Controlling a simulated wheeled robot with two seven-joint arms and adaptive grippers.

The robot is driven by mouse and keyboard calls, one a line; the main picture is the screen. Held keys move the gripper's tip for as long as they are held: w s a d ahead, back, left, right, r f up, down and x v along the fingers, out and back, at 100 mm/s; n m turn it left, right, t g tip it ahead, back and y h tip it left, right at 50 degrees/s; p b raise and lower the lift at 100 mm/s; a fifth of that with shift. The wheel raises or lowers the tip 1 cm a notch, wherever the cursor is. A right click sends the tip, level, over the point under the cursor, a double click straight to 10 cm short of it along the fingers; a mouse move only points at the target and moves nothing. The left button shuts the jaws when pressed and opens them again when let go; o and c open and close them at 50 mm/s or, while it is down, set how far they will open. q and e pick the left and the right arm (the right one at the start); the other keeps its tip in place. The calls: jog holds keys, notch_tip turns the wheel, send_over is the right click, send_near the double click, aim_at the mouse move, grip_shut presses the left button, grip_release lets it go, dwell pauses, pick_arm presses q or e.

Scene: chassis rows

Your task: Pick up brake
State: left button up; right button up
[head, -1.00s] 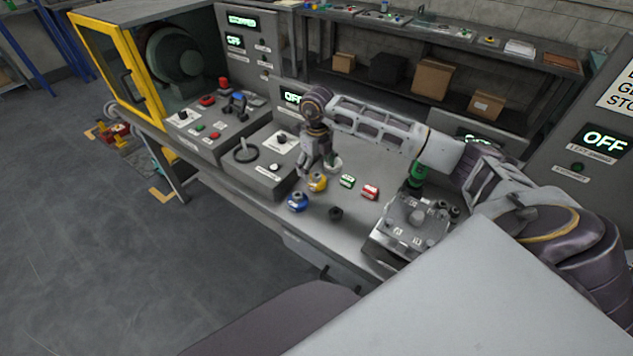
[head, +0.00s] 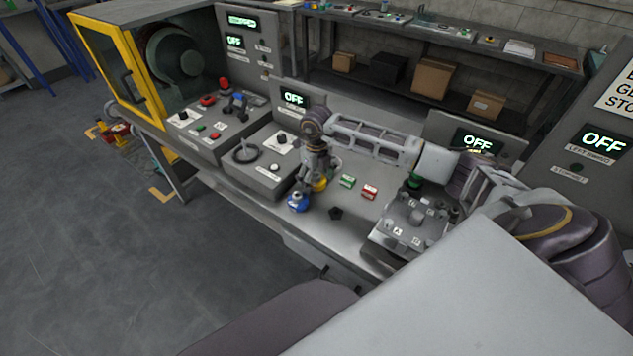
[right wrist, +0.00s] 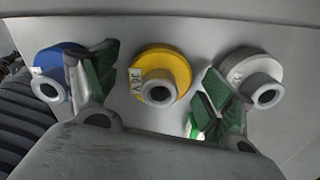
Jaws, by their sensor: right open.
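Several small coloured pieces sit on the grey bench; I cannot tell from the labels which one is the brake. The yellow piece (head: 321,185) is partly hidden by my right gripper (head: 311,176). In the right wrist view the yellow piece (right wrist: 170,62), with a grey hub and a small label, shows between the spread fingers of the right gripper (right wrist: 157,93). The blue piece (right wrist: 56,62) is beside the left finger there, and a white piece (right wrist: 250,68) is beside the right finger. The right gripper is open and empty. My left gripper is not in view.
A blue piece (head: 298,203), green piece (head: 347,181), red piece (head: 369,192) and dark piece (head: 336,213) stand close around. A control box (head: 265,165) is at the left, and a grey block fixture (head: 408,226) at the right. The bench front is clear.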

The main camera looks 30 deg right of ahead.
pick_arm(q)
jog(key=shift+a, duration=0.5)
pick_arm(e)
jog(key=shift+c, duration=0.5)
jog(key=c, duration=1.4)
pick_arm(q)
jog(key=shift+d, duration=0.6)
pick_arm(e)
jog(key=shift+r, duration=0.15)
pick_arm(q)
jog(key=shift+w+a+f, duration=0.1)
jog(key=shift+f, duration=0.05)
pick_arm(e)
notch_tip(320, 180, up, 10)
